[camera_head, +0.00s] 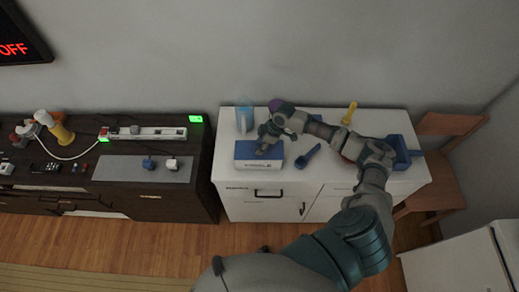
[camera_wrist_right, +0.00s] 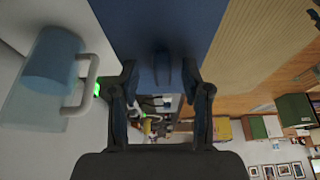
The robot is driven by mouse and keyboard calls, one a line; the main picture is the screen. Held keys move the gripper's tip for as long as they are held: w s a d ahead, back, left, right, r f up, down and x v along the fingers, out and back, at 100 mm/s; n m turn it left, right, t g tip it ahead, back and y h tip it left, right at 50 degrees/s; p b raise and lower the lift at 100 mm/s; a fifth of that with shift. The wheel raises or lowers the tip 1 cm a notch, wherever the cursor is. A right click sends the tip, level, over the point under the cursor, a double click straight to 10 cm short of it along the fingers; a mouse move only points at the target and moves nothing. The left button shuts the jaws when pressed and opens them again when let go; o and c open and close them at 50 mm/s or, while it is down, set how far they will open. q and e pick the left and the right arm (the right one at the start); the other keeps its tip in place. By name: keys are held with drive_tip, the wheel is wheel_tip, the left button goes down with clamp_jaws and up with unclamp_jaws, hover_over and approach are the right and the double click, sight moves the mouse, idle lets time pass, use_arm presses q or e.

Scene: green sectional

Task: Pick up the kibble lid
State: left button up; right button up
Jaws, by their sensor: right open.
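The kibble lid (camera_head: 246,149) appears to be the blue top of a blue-and-white box on the white cabinet. In the right wrist view a broad blue surface (camera_wrist_right: 205,22) fills the top middle, with a small blue handle (camera_wrist_right: 162,68) standing on it. My right gripper (camera_head: 263,148) is at the box top, partly covering it. In the wrist view its two dark fingers (camera_wrist_right: 160,78) are apart, one on each side of the handle, with gaps visible. Contact with the handle cannot be told. My left gripper is not in view.
A translucent blue pitcher (camera_head: 244,118) stands close behind the box, and in the wrist view (camera_wrist_right: 45,75). A blue scoop (camera_head: 307,156) lies right of the box. A yellow item (camera_head: 349,112) and blue tray (camera_head: 402,155) are farther right. The cabinet (camera_head: 245,205) has its edge in front.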

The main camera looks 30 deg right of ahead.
drive_tip(key=shift+a+r, duration=0.1)
drive_tip(key=shift+a, duration=0.05)
clamp_jaws()
